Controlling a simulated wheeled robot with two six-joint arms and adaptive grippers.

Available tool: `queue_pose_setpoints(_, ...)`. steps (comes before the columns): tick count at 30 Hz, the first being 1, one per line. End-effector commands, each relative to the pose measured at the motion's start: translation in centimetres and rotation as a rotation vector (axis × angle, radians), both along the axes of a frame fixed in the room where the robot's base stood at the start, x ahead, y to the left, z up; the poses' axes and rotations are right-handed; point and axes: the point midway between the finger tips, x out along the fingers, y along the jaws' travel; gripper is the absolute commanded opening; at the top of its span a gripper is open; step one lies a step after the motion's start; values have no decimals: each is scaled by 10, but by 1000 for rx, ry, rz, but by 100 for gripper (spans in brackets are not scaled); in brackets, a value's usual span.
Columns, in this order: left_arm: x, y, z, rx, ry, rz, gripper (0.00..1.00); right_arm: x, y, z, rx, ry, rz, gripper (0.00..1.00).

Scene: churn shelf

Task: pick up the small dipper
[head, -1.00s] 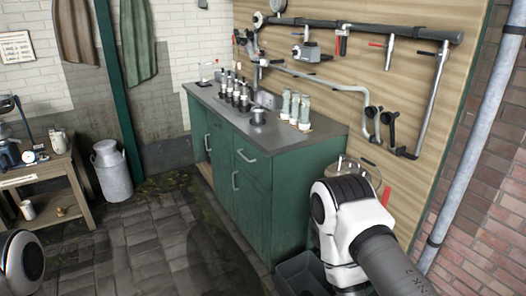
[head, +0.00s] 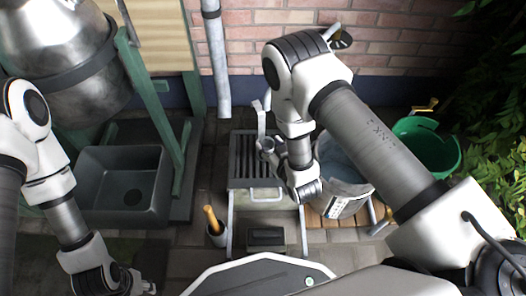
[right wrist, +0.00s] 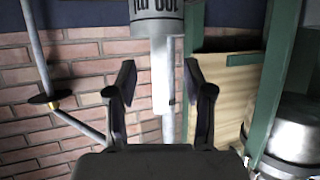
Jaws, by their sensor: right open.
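My right gripper (head: 264,130) is over the slatted grey stand in the head view, pointing towards the wall. In the right wrist view the right gripper (right wrist: 160,85) is open, its two dark fingers apart with nothing held between them. A pale pipe shows behind that gap. My left gripper (head: 142,284) is at the bottom left of the head view, and its fingers are too small and cut off to read. My right arm hides part of the stand and the tub beside it.
A slatted stand (head: 243,180) is in the middle. A dark sink (head: 90,205) and large metal churn (head: 75,75) are left. A pot with a wooden handle (head: 211,219) stands on the paving. A pale tub (head: 345,165) and green tub (head: 447,150) are right.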

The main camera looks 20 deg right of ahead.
Motion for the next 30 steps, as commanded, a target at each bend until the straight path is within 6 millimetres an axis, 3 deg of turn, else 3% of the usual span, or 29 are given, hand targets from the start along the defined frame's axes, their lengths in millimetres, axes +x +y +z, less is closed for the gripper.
queue_pose_setpoints(7, 0, 0, -23, 0, -1, 2, 40, 32, 3, -14, 2, -10, 1, 52)
queue_pose_setpoints(11, 1, 1, -46, 1, -4, 6, 40, 55, 3, -25, 1, -12, 0, 52)
queue_pose_setpoints(15, 2, 1, -51, 1, -5, 9, 40, 70, 5, -27, 1, -7, 0, 52)
queue_pose_setpoints(21, 2, 1, -48, 1, -7, 9, 40, 72, 5, -25, 1, -5, 0, 52)
queue_pose_setpoints(22, 2, 1, -48, 1, -6, 9, 40, 72, 5, -25, 1, -5, 0, 45)
queue_pose_setpoints(26, 2, 1, -48, 1, -6, 9, 40, 72, 5, -25, 1, -5, 0, 0)
queue_pose_setpoints(30, 2, 1, -48, 1, -6, 9, 40, 72, 5, -25, 1, -5, 0, 0)
